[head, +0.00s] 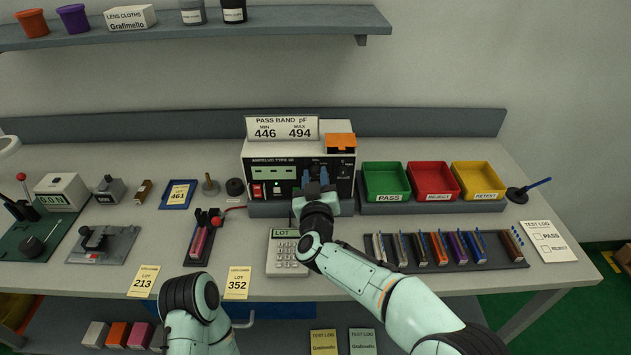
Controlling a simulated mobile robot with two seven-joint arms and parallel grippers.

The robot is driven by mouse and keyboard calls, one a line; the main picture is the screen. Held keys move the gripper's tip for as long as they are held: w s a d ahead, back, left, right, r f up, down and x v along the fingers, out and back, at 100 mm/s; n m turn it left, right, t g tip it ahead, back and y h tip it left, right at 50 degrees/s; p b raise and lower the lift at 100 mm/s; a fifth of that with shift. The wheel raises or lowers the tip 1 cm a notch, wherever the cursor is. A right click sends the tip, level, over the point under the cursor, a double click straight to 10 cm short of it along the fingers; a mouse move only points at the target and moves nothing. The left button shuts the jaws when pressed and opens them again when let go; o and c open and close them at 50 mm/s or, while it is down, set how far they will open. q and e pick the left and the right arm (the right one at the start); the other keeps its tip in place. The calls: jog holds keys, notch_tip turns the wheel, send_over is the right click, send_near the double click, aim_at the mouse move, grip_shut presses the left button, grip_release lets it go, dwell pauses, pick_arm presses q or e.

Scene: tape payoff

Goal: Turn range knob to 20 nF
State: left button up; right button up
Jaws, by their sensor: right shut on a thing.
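The meter (260,160) is a black-faced box at the middle back of the bench. It has a small green display (268,172), a lit red switch (257,191) and dark controls on the right half of its face. My right gripper (317,180) is at the front of the meter, shut on what appears to be the range knob. The gripper hides the knob, so its pointer and setting cannot be read.
A pass band card (282,129) and an orange fixture (340,141) sit on top of the meter. Green (386,180), red (433,180) and yellow (479,180) bins stand right of it. A calculator (287,258) and a rack of parts (450,265) flank my right forearm.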

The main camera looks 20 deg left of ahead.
jog(key=m+b, duration=0.2)
jog(key=m, duration=0.2)
jog(key=shift+d+f+m, duration=0.1)
jog(key=shift+m, duration=0.2)
jog(key=shift+m+b, duration=0.85)
jog(key=shift+m, duration=1.05)
jog(key=o, duration=1)
jog(key=shift+o, duration=0.2)
jog(key=b+v, duration=0.1)
jog(key=v, duration=1.2)
jog(key=shift+s+b, duration=0.2)
jog(key=shift+b, duration=0.15)
jog(key=shift+d, duration=0.1)
